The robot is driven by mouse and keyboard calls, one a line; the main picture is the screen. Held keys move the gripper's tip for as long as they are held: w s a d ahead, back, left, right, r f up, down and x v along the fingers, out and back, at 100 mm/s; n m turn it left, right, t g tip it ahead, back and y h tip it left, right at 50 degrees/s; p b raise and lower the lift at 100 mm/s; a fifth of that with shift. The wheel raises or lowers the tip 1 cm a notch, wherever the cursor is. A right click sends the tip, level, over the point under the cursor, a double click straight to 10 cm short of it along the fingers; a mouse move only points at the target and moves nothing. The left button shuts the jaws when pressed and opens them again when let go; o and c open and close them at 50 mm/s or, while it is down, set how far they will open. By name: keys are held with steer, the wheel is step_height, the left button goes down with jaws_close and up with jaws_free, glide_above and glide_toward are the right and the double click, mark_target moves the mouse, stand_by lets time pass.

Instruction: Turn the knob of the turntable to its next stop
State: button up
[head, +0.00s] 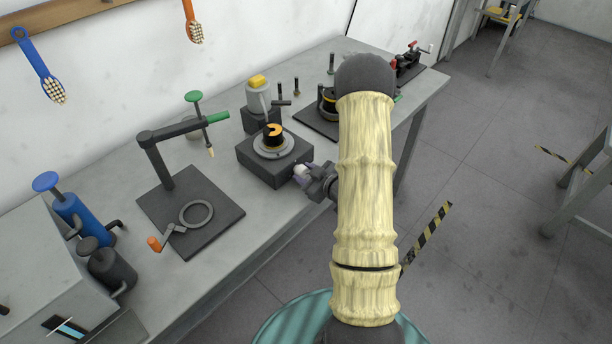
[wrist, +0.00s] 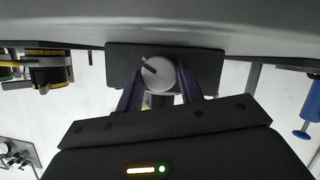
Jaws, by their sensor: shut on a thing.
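The turntable (head: 251,165) is a dark grey block on the workbench with a pale round disc (head: 274,149) on top. A black cylinder with an orange top (head: 273,132) stands on the disc. The knob (head: 301,171) is pale and round, on the block's side facing my arm. In the wrist view the knob (wrist: 159,74) shows a dark pointer line running to its upper left. My gripper (head: 309,178) reaches in from the right. In the wrist view its two purple fingers (wrist: 160,92) are shut on the knob, one at each side.
A press stand with a green handle (head: 172,132) and a ring on its base stands left of the turntable. A grey canister with a yellow top (head: 258,98) stands behind. Another fixture (head: 322,114) is at the back right. Blue (head: 73,218) and dark cylinders stand at the lower left.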

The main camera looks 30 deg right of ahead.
steer(key=o, duration=0.7)
steer(key=shift+s, duration=0.1)
steer(key=p+v, duration=0.6)
steer(key=v, duration=1.1)
steer(key=shift+s+p, duration=0.15)
steer(key=shift+p, duration=0.15)
